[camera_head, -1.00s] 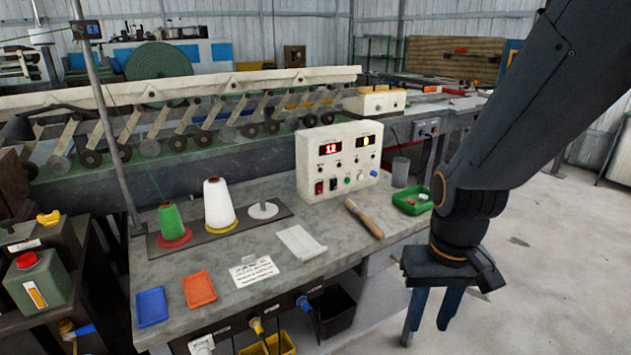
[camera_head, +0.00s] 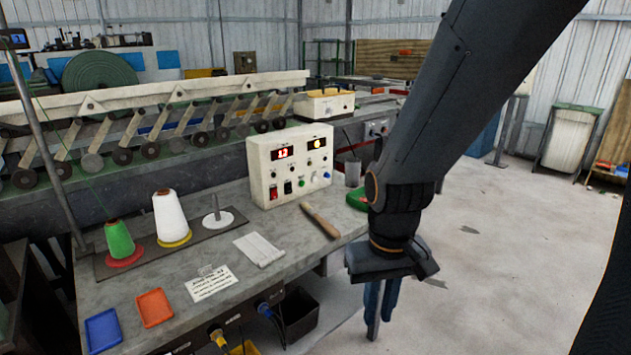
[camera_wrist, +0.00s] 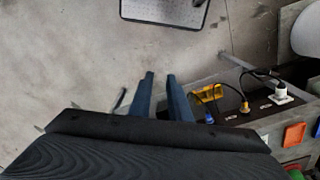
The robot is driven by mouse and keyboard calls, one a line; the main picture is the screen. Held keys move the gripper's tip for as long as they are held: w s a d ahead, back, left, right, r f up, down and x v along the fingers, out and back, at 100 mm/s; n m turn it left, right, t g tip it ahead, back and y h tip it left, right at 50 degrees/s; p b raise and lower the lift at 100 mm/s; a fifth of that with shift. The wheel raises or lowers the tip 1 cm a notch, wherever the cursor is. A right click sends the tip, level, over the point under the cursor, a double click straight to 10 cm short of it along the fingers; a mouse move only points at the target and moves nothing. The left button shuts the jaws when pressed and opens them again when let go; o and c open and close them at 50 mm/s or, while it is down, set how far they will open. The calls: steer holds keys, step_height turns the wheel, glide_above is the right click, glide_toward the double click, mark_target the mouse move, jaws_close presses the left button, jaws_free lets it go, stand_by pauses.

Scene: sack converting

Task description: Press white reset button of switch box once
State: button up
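A white control box (camera_head: 291,160) with two lit displays stands upright at the back right of the workbench. Its front has a row of small controls: a red rocker, a dark switch, then green, pale and blue buttons. The pale button (camera_head: 313,178) sits between green and blue; its label is too small to read. My gripper (camera_head: 380,320) hangs fingers-down in the open space right of the bench, apart from the box. In the wrist view its two blue fingers (camera_wrist: 160,76) are apart with nothing between them. The box is not in the wrist view.
The workbench (camera_head: 215,320) holds a wooden-handled tool (camera_head: 320,220) before the box, a grey cup (camera_head: 352,172) and green tray (camera_head: 357,199) beside it, and thread cones (camera_head: 171,217) at left. Plugs and cables (camera_wrist: 245,100) stick out below its edge.

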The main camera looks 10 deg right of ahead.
jaws_close()
stand_by(1.5)
